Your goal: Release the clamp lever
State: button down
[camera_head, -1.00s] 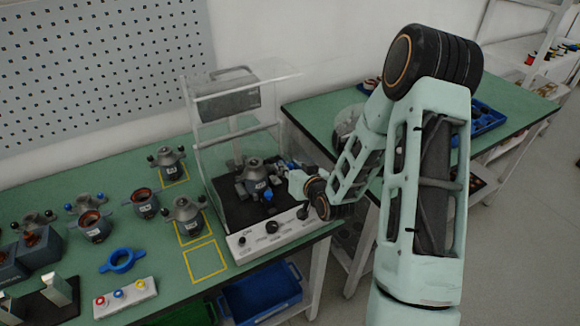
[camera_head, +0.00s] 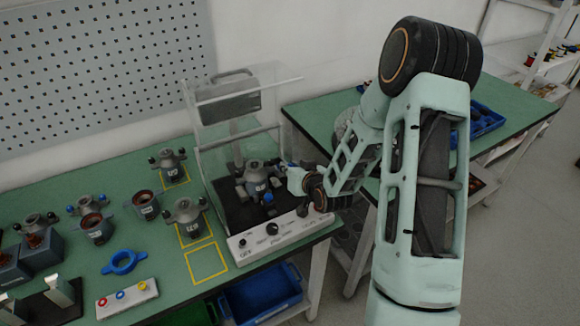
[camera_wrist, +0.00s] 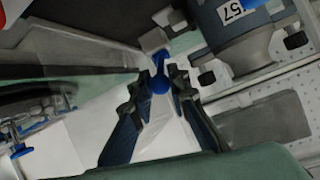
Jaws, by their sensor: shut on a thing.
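The clamp lever with its blue rounded end (camera_wrist: 160,80) shows in the wrist view, between the tips of my dark fingers. My gripper (camera_wrist: 158,85) is shut on it. In the head view my gripper (camera_head: 288,172) is at the right side of the test fixture, beside the grey stator unit (camera_head: 256,178) that sits in it. The lever's part inside my grip is hidden in the head view. The unit's grey body and white label (camera_wrist: 236,10) show at the top right of the wrist view. A blue knob (camera_head: 268,197) shows at the front of the unit.
The fixture has a raised clear cover (camera_head: 250,88) and a front control panel (camera_head: 275,236). Several stator units and a blue ring (camera_head: 123,262) stand on the green bench to the left. A yellow-outlined square (camera_head: 206,263) is empty. A blue bin (camera_head: 262,295) is below.

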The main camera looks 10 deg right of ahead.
jog(key=shift+w+a+r+g+p, duration=0.1)
jog(key=shift+w+r+g+p, duration=0.25)
jog(key=shift+r+g+p, duration=0.35)
jog(key=shift+w+a+r+g+h+p, duration=0.2)
jog(key=shift+w+r+g+h+p, duration=0.35)
jog(key=shift+g+p, duration=0.55)
jog(key=shift+w+a+r+g+h+p, duration=0.15)
jog(key=shift+w+g+p, duration=0.25)
jog(key=shift+g, duration=0.15)
jog(key=shift+w+a+r+g+h+p, duration=0.1)
jog(key=shift+w+g+p, duration=0.25)
jog(key=shift+g, duration=0.2)
jog(key=shift+w+a+g+h+p, duration=0.1)
jog(key=shift+w+g+h+p, duration=0.25)
jog(key=shift+g, duration=0.55)
jog(key=shift+w, duration=0.1)
jog(key=c, duration=2.1)
grip_release()
